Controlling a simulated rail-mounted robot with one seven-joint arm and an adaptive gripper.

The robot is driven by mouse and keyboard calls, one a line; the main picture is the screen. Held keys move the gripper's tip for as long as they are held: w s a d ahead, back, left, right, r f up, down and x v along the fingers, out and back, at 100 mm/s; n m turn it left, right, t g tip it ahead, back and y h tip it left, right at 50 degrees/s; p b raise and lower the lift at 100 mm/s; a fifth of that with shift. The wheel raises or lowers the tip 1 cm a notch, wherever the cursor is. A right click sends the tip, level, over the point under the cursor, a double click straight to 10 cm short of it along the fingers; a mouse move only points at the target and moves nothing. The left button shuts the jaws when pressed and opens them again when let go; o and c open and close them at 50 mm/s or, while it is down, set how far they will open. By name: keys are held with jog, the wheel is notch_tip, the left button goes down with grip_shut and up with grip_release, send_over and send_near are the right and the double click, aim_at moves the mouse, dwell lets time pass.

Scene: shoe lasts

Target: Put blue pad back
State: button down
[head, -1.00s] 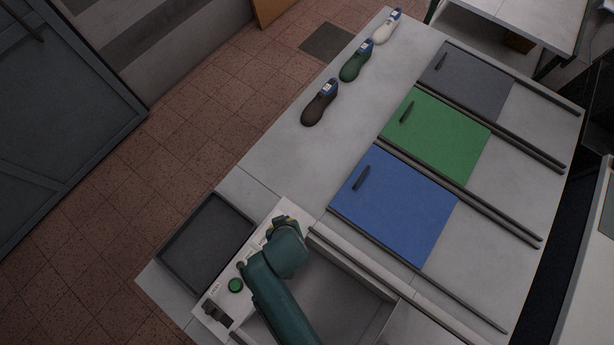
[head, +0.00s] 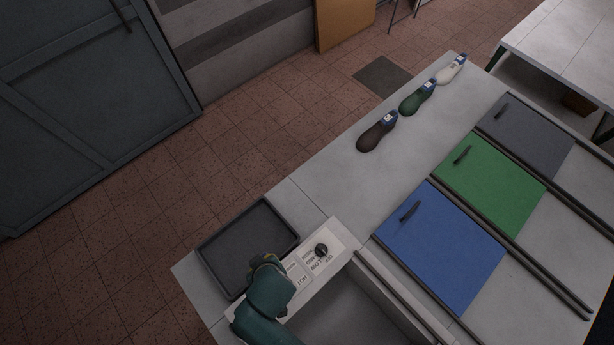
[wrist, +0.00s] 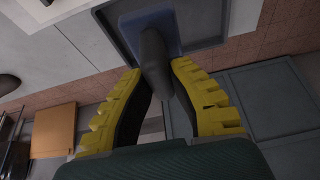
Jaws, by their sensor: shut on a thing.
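My gripper (wrist: 158,70) has yellow ridged fingers closed on the dark grey grip (wrist: 155,55) of a held piece. A blue flat part (wrist: 174,38) shows beyond the grip, so this appears to be the blue pad. Behind it lies the dark tray (wrist: 206,25). In the head view my gripper (head: 260,263) is over the tray's right edge, beside the control strip. The tray (head: 222,236) looks empty where visible. The held pad is hidden there by my arm; contact with the tray cannot be told.
A control strip (head: 334,238) with a black knob (head: 321,250) borders an open basin (head: 345,310). Blue (head: 440,250), green (head: 490,185) and grey (head: 525,135) panels with handles lie right. Brown (head: 377,132), green (head: 417,98) and white (head: 452,69) lasts stand at the back.

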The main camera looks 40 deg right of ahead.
jog(key=w+d+f+b, duration=0.4)
jog(key=d+f+b, duration=0.3)
jog(key=d+b, duration=0.3)
jog(key=w+d+f+b, duration=0.5)
jog(key=d+f+b, duration=0.2)
jog(key=d+b, duration=0.3)
jog(key=s+d+f+b, duration=0.1)
jog(key=s+d+b, duration=0.25)
jog(key=d, duration=0.45)
jog(key=s+d+f+b, duration=0.1)
jog(key=s+d+b, duration=0.1)
jog(key=d+b, duration=0.45)
jog(key=s+d+f+b, duration=0.1)
jog(key=s+d+b, duration=0.15)
jog(key=d, duration=0.75)
jog(key=f+b, duration=0.1)
jog(key=f, duration=0.4)
jog(key=f+b, duration=0.1)
jog(key=f, duration=0.4)
jog(key=shift+w+d, duration=0.1)
jog(key=shift+d, duration=0.1)
jog(key=c, duration=1.1)
grip_release()
